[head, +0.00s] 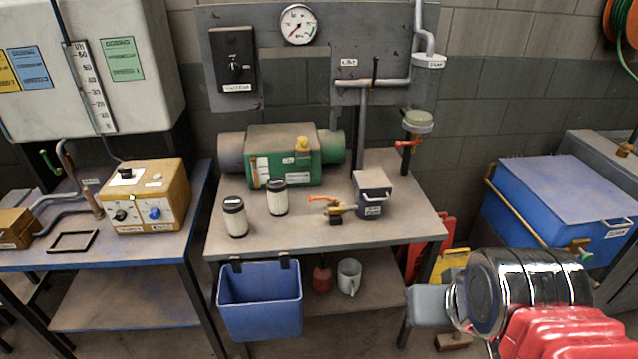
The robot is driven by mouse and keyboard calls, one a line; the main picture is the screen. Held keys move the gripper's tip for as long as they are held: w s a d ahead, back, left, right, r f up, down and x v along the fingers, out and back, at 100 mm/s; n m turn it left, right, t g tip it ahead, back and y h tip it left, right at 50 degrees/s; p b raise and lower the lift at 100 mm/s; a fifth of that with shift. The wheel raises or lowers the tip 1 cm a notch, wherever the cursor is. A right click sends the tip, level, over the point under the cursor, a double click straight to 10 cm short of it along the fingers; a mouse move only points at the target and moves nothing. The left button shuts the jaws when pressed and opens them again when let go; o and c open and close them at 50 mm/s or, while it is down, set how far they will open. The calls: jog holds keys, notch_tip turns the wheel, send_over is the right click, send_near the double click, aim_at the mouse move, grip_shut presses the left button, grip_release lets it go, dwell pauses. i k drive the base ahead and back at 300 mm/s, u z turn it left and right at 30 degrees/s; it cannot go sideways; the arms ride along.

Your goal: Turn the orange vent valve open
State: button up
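A small brass valve (341,211) with an orange lever (322,200) sits on the middle workbench, beside a grey lidded box (371,192). The lever points left and lies nearly flat. I cannot tell for sure which one is the vent valve. My arm's red and chrome links fill the lower right. A grey block at their left end looks like my gripper (431,301), low at the bench's front right and apart from both handles. Its fingers cannot be made out.
Two dark-capped filter cartridges (234,217) stand on the workbench (300,240), before a green housing (283,160). A blue bin (260,302) hangs from its front edge. A yellow control box (146,197) stands on the left bench. A blue chest (560,210) is at right.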

aim_at(323, 198)
jog(key=u, duration=0.3)
jog(key=i, duration=0.65)
jog(key=u, duration=0.8)
jog(key=i, duration=0.55)
jog(key=u, duration=0.35)
